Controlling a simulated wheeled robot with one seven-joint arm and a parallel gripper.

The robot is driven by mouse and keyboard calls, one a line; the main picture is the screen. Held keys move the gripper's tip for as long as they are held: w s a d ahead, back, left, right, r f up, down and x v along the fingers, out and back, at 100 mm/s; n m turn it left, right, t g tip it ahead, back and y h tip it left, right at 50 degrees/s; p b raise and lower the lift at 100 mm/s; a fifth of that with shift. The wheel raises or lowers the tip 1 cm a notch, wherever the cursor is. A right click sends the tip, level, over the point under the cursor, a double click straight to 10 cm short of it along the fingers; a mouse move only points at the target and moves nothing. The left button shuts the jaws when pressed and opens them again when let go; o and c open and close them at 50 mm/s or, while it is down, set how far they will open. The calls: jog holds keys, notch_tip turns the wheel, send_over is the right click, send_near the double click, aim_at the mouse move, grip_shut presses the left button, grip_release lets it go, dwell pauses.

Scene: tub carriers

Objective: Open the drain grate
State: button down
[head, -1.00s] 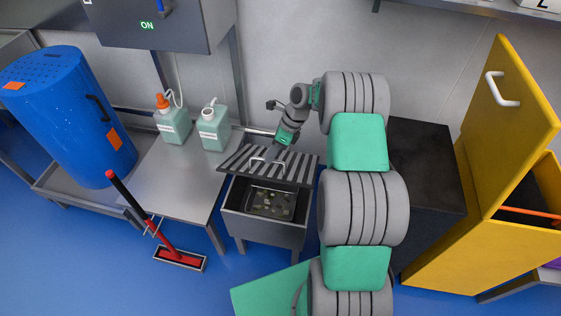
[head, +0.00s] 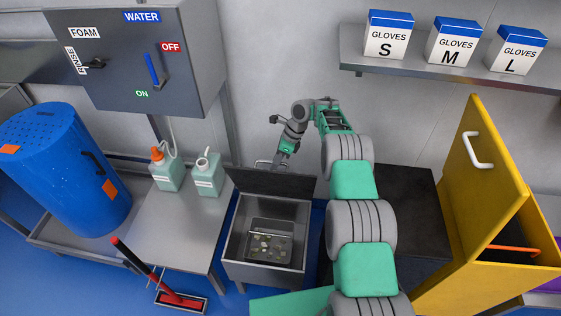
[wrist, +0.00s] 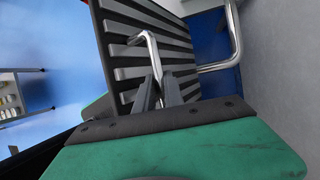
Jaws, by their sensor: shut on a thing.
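The drain grate (head: 268,184) is a dark slatted panel, raised steeply at the back of the square metal drain box (head: 232,247). Its underside faces the head camera. In the wrist view the grate (wrist: 178,30) shows its slats and a bright bent metal handle (wrist: 152,48). My gripper (head: 281,160) is behind the grate's top edge, its fingertips partly hidden in the head view. In the wrist view my gripper (wrist: 158,90) is shut on the handle. Inside the open box is a basket (head: 270,226) with bits of debris in it.
A steel table (head: 180,225) with two green bottles (head: 207,174) and a blue drum (head: 65,170) stand left. A dark cabinet (head: 410,170) and an open yellow bin (head: 480,190) stand right. A glove shelf (head: 450,65) hangs above.

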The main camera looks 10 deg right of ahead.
jog(key=shift+w+f+p, duration=0.1)
jog(key=shift+w+p, duration=0.25)
jog(key=shift+w, duration=0.25)
jog(key=c, duration=1.7)
grip_release()
jog(key=shift+w, duration=0.1)
jog(key=shift+o, duration=1.2)
jog(key=shift+d, duration=0.2)
jog(key=shift+r, duration=0.2)
